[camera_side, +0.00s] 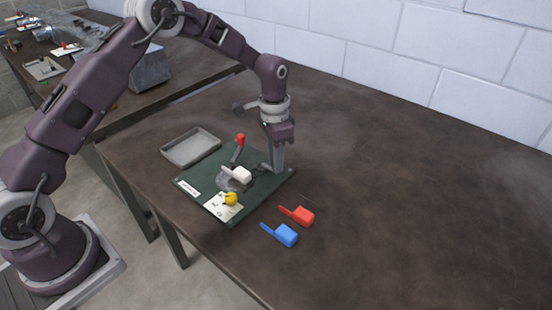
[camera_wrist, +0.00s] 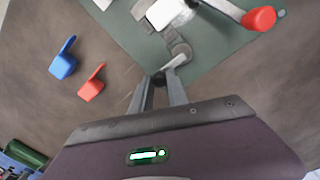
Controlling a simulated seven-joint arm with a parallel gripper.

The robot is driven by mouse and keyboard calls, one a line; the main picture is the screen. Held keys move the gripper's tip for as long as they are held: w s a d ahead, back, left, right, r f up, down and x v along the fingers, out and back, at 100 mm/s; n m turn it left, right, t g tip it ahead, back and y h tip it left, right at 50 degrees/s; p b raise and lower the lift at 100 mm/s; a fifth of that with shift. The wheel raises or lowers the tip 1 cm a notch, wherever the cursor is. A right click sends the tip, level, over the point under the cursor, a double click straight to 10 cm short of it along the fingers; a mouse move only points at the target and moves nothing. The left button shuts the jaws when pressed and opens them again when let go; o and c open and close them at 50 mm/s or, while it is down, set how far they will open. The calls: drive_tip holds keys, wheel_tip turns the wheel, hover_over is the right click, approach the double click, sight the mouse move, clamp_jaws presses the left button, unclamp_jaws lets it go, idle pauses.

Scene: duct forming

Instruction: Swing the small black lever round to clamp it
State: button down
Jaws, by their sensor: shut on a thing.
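The green fixture board (camera_side: 262,190) lies on the table, and it also shows in the wrist view (camera_wrist: 225,45). My gripper (camera_side: 278,172) points down at the board's right corner. In the wrist view its fingertips (camera_wrist: 160,76) are close together around a small dark piece, which looks like the end of the small black lever (camera_wrist: 158,74). The fingers hide most of it. A grey linkage (camera_wrist: 180,48) lies just beyond the tips, towards a white block (camera_side: 242,174). A longer lever with a red knob (camera_side: 240,139) stands up at the board's back.
A yellow knob (camera_side: 231,198) sits on a white card at the board's front. A grey tray (camera_side: 192,148) lies behind left. A red handled block (camera_side: 303,216) and a blue one (camera_side: 286,235) lie in front right. The table to the right is clear.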

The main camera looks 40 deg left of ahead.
drive_tip(key=c, duration=1.3)
unclamp_jaws()
drive_tip(key=shift+r, duration=0.1)
wheel_tip(320, 180, up, 8)
drive_tip(key=shift+a+f, duration=0.15)
drive_tip(key=shift+f, duration=0.1)
drive_tip(key=s+r+n+t+y, duration=0.1)
drive_tip(key=s+r+n+t, duration=0.15)
drive_tip(key=s+r, duration=1.25)
drive_tip(key=s+a+r+n+t, duration=0.1)
drive_tip(key=s+n+t, duration=0.2)
drive_tip(key=s, duration=1.5)
drive_tip(key=shift+s+a+r, duration=0.15)
drive_tip(key=shift+a+r, duration=0.1)
